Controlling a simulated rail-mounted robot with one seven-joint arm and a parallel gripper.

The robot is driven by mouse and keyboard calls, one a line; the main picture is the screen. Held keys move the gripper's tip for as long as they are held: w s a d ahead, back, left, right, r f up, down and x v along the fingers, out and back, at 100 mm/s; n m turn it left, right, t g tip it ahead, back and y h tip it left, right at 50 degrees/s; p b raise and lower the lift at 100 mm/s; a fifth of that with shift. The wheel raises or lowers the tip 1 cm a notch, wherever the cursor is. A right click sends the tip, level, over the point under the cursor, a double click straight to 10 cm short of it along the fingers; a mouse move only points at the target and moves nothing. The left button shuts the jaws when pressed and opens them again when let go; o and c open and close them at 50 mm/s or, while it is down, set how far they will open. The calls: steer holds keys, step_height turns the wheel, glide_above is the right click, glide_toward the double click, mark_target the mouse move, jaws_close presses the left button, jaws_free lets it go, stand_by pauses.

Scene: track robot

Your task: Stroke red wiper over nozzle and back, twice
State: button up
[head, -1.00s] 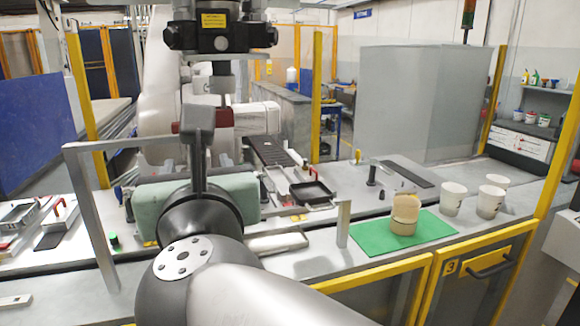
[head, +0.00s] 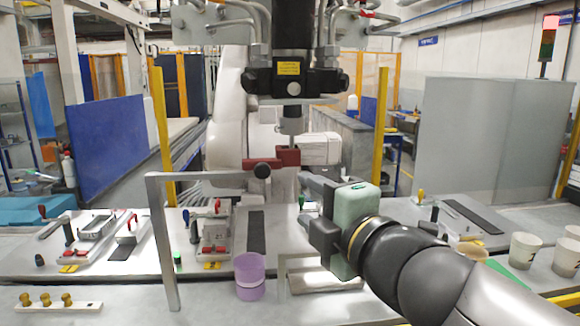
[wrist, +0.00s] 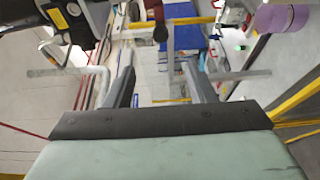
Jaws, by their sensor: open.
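The dark red wiper (head: 287,157) is at the centre of the head view, just below the nozzle (head: 291,126) that hangs from a black machine unit. A dark ball knob (head: 262,171) is at its lower left; I cannot tell whether wiper and nozzle touch. My gripper (head: 308,207), with a green body, is to the right of and below the wiper, fingers pointing left, open and empty. In the wrist view the open fingers (wrist: 160,58) show nothing between them at the tips. The dark ball knob (wrist: 160,34) and a red part (wrist: 153,9) appear beyond them.
A grey metal frame (head: 162,240) stands left of my gripper. A purple cup (head: 250,277) stands on the bench below. Clamps and fixtures (head: 95,228) fill the left bench. White cups (head: 525,250) stand at the right. Yellow posts (head: 382,125) rise behind the bench.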

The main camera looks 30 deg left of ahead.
mark_target(264, 172)
steer(key=x, duration=1.7)
steer(key=shift+s+a, duration=0.1)
steer(key=shift+a, duration=0.05)
jaws_close()
